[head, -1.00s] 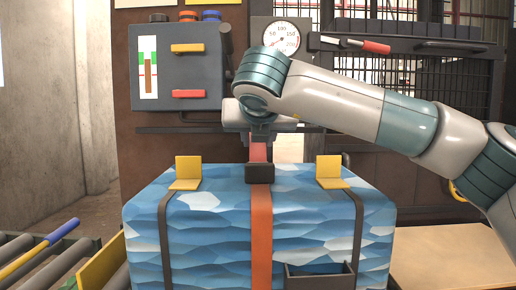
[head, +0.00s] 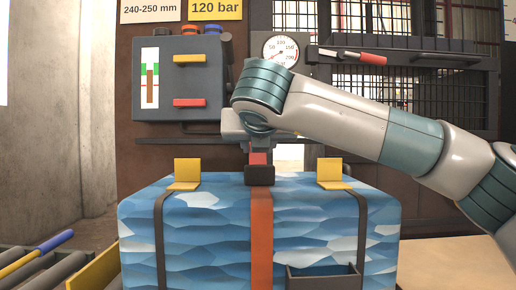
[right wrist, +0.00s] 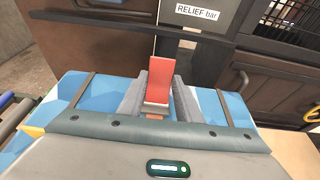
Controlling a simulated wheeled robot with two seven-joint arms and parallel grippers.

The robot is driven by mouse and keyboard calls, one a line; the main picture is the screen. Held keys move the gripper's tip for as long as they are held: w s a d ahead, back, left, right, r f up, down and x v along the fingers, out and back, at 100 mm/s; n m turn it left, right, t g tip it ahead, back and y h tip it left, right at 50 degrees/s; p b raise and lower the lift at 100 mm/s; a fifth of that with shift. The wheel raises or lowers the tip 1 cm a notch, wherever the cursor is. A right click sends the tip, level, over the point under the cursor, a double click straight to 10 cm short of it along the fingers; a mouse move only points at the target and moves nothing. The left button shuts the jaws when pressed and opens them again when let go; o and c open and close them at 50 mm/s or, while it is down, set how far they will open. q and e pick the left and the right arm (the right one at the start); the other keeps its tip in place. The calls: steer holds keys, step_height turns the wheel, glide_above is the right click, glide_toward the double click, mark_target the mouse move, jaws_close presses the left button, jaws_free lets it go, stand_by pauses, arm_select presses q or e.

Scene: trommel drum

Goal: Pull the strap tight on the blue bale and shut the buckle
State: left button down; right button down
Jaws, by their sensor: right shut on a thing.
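The blue bale (head: 200,230) stands in front of me, patterned in blue and white. An orange strap (head: 261,235) runs down its front middle. A dark buckle (head: 259,175) sits on the strap at the bale's top front edge. My right gripper (head: 258,148) is just above the buckle, shut on the orange strap. In the right wrist view an orange strip (right wrist: 161,73) stands up between its two grey fingers (right wrist: 157,100). My left gripper is not in view.
Two dark straps (head: 160,240) and yellow brackets (head: 187,174) flank the orange strap. A dark open pocket (head: 322,280) is on the bale's front. Behind are a grey panel (head: 178,90) and a gauge (head: 281,48). Rollers (head: 40,265) lie left.

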steer(key=shift+f, duration=0.2)
steer(key=c, duration=1.4)
jaws_free()
steer(key=shift+o, duration=0.6)
steer(key=shift+r, duration=0.15)
steer(key=shift+s, duration=0.1)
steer(key=p+v, duration=0.1)
steer(key=v, duration=1.6)
steer(key=shift+s+r, duration=0.1)
